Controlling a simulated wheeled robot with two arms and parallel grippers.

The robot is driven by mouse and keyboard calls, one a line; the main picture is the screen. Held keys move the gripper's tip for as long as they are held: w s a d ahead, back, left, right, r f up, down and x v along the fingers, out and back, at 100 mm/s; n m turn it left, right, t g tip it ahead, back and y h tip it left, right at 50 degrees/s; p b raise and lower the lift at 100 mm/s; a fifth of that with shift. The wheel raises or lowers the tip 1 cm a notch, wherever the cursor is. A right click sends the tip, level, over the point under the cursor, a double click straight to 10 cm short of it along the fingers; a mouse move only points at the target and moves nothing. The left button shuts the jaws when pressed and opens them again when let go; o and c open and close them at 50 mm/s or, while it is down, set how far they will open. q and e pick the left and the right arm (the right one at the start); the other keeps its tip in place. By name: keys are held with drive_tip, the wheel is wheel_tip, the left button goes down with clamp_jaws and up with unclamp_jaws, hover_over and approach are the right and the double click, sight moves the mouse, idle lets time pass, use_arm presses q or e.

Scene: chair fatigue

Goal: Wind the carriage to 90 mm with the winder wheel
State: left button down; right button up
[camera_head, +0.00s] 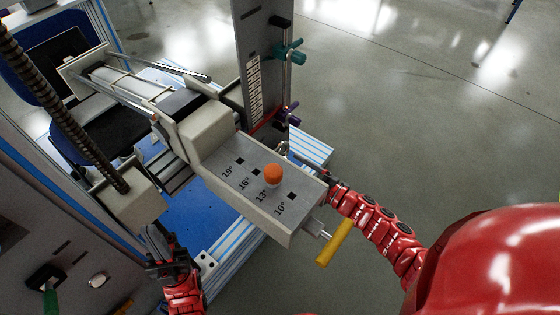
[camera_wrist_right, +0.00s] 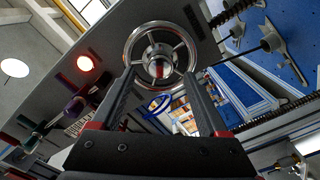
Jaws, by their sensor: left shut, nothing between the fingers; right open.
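The winder wheel (camera_wrist_right: 160,57) is a chrome spoked wheel, face-on in the right wrist view. My right gripper (camera_wrist_right: 160,80) is open, its two fingers pointing at the wheel and flanking its lower part; I cannot tell whether they touch it. In the head view the right gripper (camera_head: 305,160) is partly hidden behind the grey box (camera_head: 255,185), and I cannot make out the wheel there. A white scale (camera_head: 254,92) runs along the upright plate; its numbers are too small to read. I cannot tell which part is the carriage. My left gripper (camera_head: 160,240) is shut and empty at the lower left.
The box top has angle marks and an orange knob (camera_head: 273,173) at the 13° mark. A yellow handle (camera_head: 335,242) sticks out near my right forearm. Teal (camera_head: 290,52) and purple (camera_head: 290,115) clamps sit by the scale. A red lamp (camera_wrist_right: 87,63) glows in the wrist view.

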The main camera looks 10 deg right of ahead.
drive_tip(key=n+b, duration=0.1)
drive_tip(key=n, duration=0.1)
drive_tip(key=shift+f+n, duration=0.1)
drive_tip(key=shift+n, duration=0.3)
drive_tip(key=shift+b, duration=0.3)
drive_tip(key=n+b, duration=0.2)
drive_tip(key=n, duration=0.1)
drive_tip(key=shift+n, duration=0.3)
drive_tip(key=shift+w+b, duration=0.15)
drive_tip(key=shift+b, duration=0.2)
